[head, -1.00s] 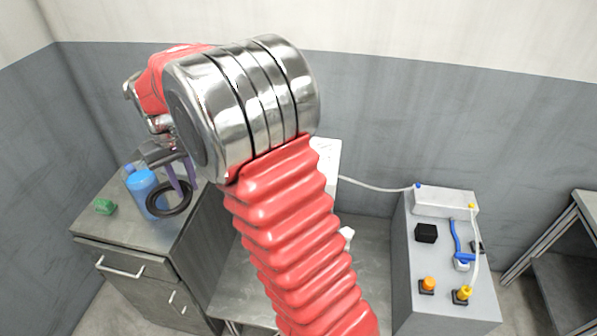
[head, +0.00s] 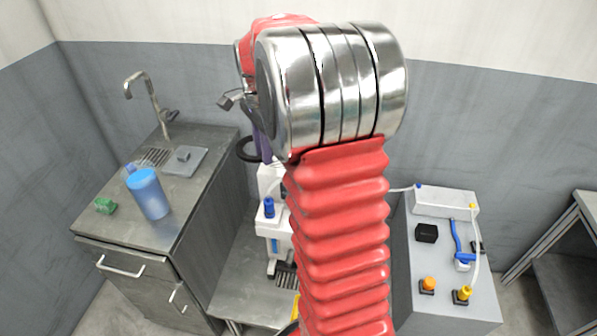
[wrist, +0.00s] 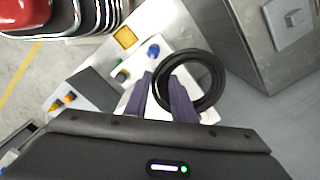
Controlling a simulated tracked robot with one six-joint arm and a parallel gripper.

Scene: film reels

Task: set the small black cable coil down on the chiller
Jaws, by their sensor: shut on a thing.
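The black cable coil (wrist: 222,82) is a ring held by its left rim between the purple fingers of my gripper (wrist: 165,78), in the air. In the head view, part of the coil (head: 246,158) shows left of my wrist; my arm hides the rest. My gripper's fingers (head: 262,147) are partly hidden there too. No label marks the chiller. A grey cabinet (head: 440,262) at the right, with orange and yellow fittings on top, may be it; I cannot tell for sure. The coil is apart from it, to its left.
A white machine (head: 272,228) with a blue cap stands mid-bench behind my arm. The right cabinet's top carries a white box (head: 445,202), a black block (head: 426,233) and tubing. The left counter has a blue bottle (head: 150,195), a green item (head: 105,205) and a sink (head: 155,157).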

